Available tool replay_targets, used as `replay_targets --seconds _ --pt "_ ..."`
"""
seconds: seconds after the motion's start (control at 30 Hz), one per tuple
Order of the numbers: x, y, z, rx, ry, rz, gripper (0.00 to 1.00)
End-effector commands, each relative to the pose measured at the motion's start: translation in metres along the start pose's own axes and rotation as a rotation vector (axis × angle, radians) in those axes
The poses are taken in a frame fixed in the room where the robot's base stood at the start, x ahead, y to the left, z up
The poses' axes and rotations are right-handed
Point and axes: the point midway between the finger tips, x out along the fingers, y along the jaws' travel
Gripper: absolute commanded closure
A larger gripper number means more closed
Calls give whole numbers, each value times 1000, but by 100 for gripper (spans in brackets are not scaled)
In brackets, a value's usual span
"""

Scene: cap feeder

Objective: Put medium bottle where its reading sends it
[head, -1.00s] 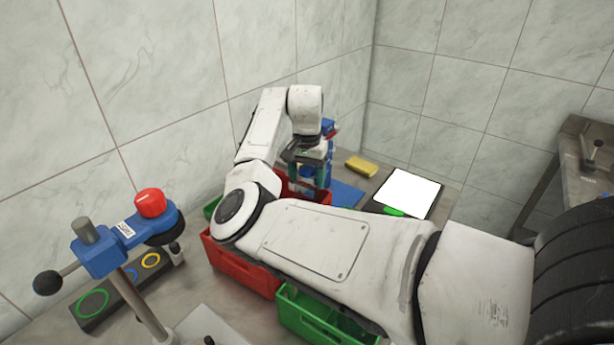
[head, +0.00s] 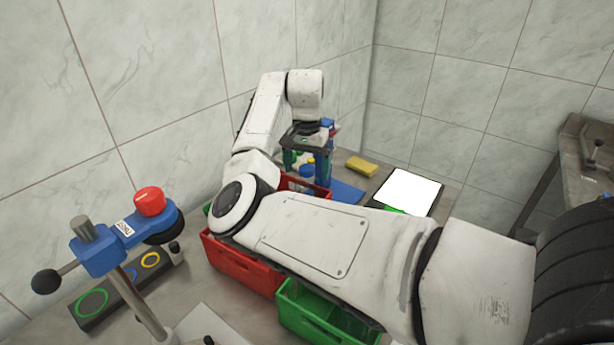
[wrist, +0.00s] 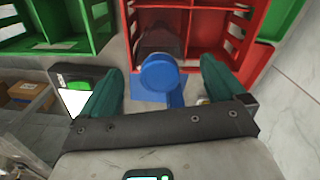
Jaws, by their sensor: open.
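My gripper (head: 305,160) is open above the far end of the red crate (head: 243,262) in the head view. In the wrist view its two green fingers (wrist: 160,88) stand apart, either side of a round blue top (wrist: 159,73). The fingers do not touch it. A blue part (head: 307,171) also shows between the fingers in the head view. A dark, see-through shape (wrist: 160,36) lies just beyond the blue top, at the red crate. I cannot tell which of these is the medium bottle, and no reading is legible.
A blue stand (head: 328,150) is beside my gripper. A yellow block (head: 361,167) and a white-screened device (head: 410,189) lie to the right. A green crate (head: 315,320) stands in front. A blue press with a red knob (head: 149,201) is at left, near a ringed strip (head: 120,288).

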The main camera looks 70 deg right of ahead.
Motion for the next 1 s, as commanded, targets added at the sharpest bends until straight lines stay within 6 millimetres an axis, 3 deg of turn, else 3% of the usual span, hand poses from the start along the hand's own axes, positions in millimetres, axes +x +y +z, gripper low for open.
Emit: replay_targets --seconds 0.2,0.4,0.6,1.0 --pt "-46 0 -1 1 2 -3 4" --pt "-77 0 -1 0 1 -2 4" --pt "-88 0 0 0 0 0 4" --pt "-88 0 0 0 0 0 4"
